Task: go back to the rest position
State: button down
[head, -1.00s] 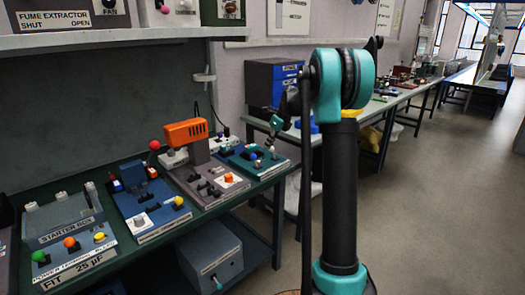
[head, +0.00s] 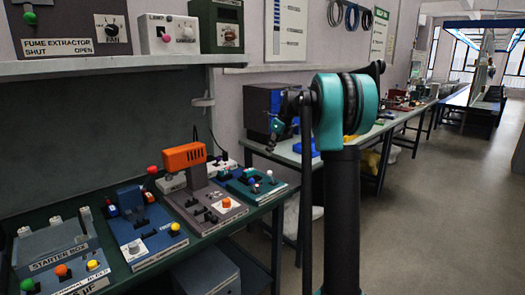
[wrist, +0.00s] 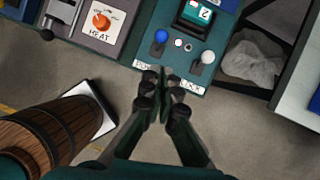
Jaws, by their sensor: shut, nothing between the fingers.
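My gripper (head: 277,130) is small and partly seen in the head view, hanging from the raised, folded arm in front of the bench. In the wrist view my gripper (wrist: 163,82) has its dark fingers together, with nothing between them. The fingertips overlap the front edge of a teal board (wrist: 210,72) in the picture, but I see no contact. That teal board (head: 250,186) also shows on the bench in the head view, with small blue, white and red-tipped levers.
An orange device (head: 184,156), a blue board (head: 148,238) and a starter box (head: 52,248) stand on the bench. A shelf (head: 110,65) carries control boxes. A wooden barrel (wrist: 45,138) stands at lower left in the wrist view. Open floor (head: 440,220) lies right.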

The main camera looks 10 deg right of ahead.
jog(key=s+f+n+h, duration=0.1)
jog(key=s+f+n, duration=0.6)
jog(key=s, duration=0.7)
jog(key=s+d+f+n+t+h, duration=0.1)
jog(key=s+f+n, duration=0.7)
jog(key=s, duration=0.6)
jog(key=s+d+f+n+h, duration=0.1)
jog(key=s+f+n+h, duration=0.1)
jog(key=s+f+n, duration=0.6)
jog(key=s+n, duration=0.3)
jog(key=s, duration=0.4)
jog(key=shift+f+n, duration=0.15)
jog(key=shift+n, duration=0.15)
